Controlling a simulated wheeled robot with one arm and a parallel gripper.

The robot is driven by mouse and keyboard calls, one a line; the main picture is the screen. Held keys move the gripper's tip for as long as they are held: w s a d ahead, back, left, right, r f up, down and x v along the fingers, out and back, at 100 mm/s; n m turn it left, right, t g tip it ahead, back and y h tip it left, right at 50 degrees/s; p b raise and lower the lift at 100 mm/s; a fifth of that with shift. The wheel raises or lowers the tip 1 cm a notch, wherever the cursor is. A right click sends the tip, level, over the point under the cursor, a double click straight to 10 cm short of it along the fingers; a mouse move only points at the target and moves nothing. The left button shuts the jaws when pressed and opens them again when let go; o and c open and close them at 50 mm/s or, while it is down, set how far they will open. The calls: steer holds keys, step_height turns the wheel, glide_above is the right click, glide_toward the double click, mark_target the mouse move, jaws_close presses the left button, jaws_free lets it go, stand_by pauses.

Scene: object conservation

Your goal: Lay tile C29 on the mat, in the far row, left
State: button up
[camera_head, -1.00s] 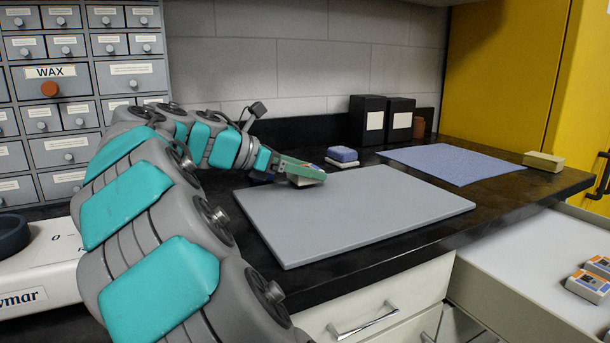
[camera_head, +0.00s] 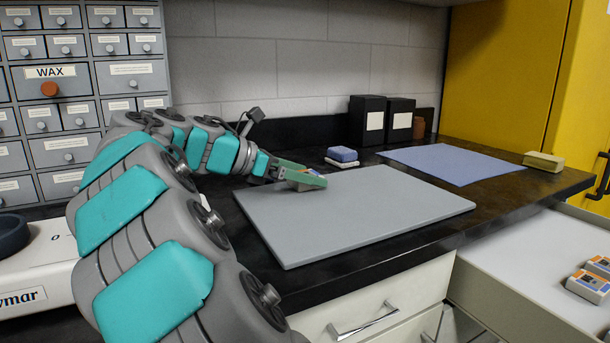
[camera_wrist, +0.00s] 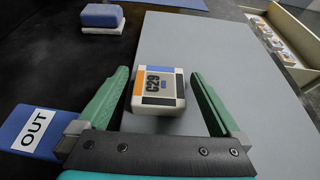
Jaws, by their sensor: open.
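The mat also shows in the wrist view (camera_wrist: 215,50). My gripper (camera_head: 314,174) is open, its green fingers on either side of the tile. In the wrist view, a gap shows between the tile and each finger (camera_wrist: 159,72). In the head view the near finger hides part of the tile (camera_head: 300,186).
A blue block on a white one (camera_head: 342,155) stands behind the mat. A thin blue sheet (camera_head: 450,163), two black boxes (camera_head: 367,120) and a beige block (camera_head: 543,161) are farther right. An open drawer (camera_head: 530,270) holds more tiles. A blue "OUT" block (camera_wrist: 32,130) sits left of my gripper.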

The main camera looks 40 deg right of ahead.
steer(key=v, duration=1)
steer(key=shift+w+a+r, duration=0.1)
steer(key=shift+a, duration=0.1)
steer(key=shift+a+r+p, duration=0.2)
steer(key=shift+a+p, duration=0.1)
steer(key=shift+a, duration=0.2)
